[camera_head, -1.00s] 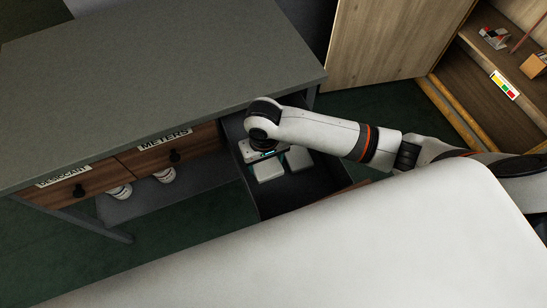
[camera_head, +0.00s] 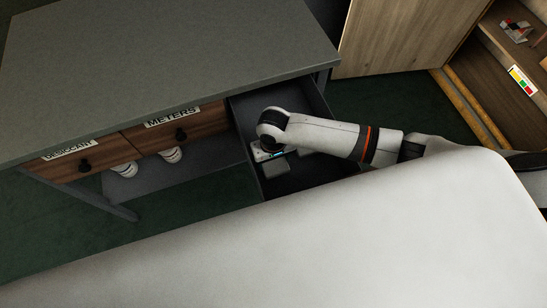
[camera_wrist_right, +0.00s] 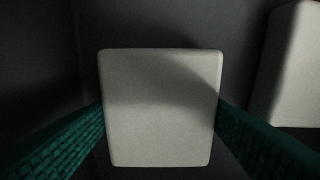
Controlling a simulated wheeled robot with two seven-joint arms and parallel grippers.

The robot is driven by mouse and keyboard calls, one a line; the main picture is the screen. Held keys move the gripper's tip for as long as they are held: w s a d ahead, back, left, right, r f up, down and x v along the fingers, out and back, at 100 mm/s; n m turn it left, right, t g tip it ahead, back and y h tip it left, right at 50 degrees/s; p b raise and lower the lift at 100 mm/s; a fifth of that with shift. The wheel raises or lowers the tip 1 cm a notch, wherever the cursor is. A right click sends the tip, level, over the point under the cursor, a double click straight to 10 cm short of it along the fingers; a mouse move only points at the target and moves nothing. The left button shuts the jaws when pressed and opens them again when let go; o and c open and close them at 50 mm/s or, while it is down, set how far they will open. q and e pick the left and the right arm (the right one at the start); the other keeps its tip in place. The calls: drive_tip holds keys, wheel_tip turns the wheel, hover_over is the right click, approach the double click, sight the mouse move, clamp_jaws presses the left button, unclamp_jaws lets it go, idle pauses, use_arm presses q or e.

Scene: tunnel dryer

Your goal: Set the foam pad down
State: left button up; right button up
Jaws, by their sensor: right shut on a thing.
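A pale, square foam pad (camera_wrist_right: 160,110) with rounded corners sits between the green ribbed fingers of my right gripper (camera_wrist_right: 160,133) in the right wrist view. The fingers press on its two sides. In the head view, my right gripper (camera_head: 268,151) points down inside the open dark drawer (camera_head: 306,105). A grey pad (camera_head: 275,168) shows just below it there. A second pale pad (camera_wrist_right: 291,65) lies to the right of the held one in the wrist view, apart from it. I cannot tell whether the held pad touches the drawer floor. My left gripper is not in view.
The grey cabinet top (camera_head: 170,70) lies left of and above the drawer. Closed wooden drawers labelled METERS (camera_head: 178,136) and DESICCANT (camera_head: 75,163) are to its left. White containers (camera_head: 123,169) stand on a lower shelf. A large white surface (camera_head: 300,240) fills the foreground.

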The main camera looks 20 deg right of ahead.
sight(274, 161)
drive_tip(key=o, duration=1)
drive_tip(key=shift+f, duration=0.1)
drive_tip(key=shift+o, duration=0.2)
wheel_tip(274, 161, up, 12)
drive_tip(key=p, duration=0.2)
drive_tip(key=shift+r, duration=0.2)
